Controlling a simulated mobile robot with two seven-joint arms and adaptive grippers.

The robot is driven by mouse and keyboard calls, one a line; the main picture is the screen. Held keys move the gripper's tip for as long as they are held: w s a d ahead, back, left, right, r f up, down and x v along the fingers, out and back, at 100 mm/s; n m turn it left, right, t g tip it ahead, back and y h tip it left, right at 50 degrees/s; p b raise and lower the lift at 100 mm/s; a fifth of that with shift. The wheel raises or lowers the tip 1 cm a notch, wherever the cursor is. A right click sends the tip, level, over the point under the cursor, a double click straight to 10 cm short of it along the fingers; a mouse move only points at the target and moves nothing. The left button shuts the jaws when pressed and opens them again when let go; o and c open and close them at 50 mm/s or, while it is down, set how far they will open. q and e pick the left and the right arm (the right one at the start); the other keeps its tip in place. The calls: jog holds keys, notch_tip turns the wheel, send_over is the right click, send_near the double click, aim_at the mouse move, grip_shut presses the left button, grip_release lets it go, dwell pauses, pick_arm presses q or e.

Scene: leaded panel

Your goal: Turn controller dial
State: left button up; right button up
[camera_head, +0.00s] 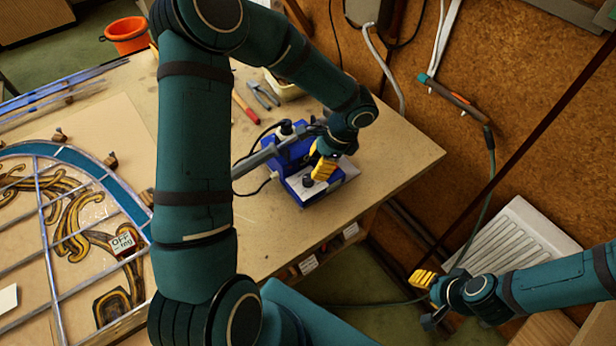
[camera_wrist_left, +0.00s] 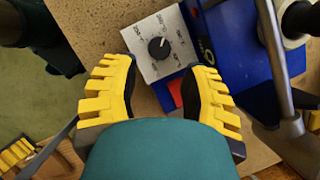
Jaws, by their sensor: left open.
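The controller is a blue box (camera_head: 314,185) near the right edge of the bench. In the left wrist view its white face plate (camera_wrist_left: 178,33) has printed marks around a black dial (camera_wrist_left: 158,47) with a white pointer line. My left gripper (camera_head: 325,160) is over the box, and it hides part of it in the head view. In the left wrist view the yellow fingers of my left gripper (camera_wrist_left: 165,72) are open and apart, with the dial beyond and between their tips, untouched as far as I can tell. My right gripper (camera_head: 424,293) is off the bench at lower right; its opening is unclear.
A soldering-iron stand with a metal arm (camera_wrist_left: 275,55) is beside the dial plate. Pliers (camera_head: 264,95) and a red-handled tool (camera_head: 245,107) lie behind the box. Bare bench lies right of the box.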

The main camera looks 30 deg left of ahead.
aim_at(308, 178)
pick_arm(q)
jog(key=x, duration=0.6)
jog(key=shift+f, duration=0.3)
jog(key=shift+s, duration=0.1)
grip_shut()
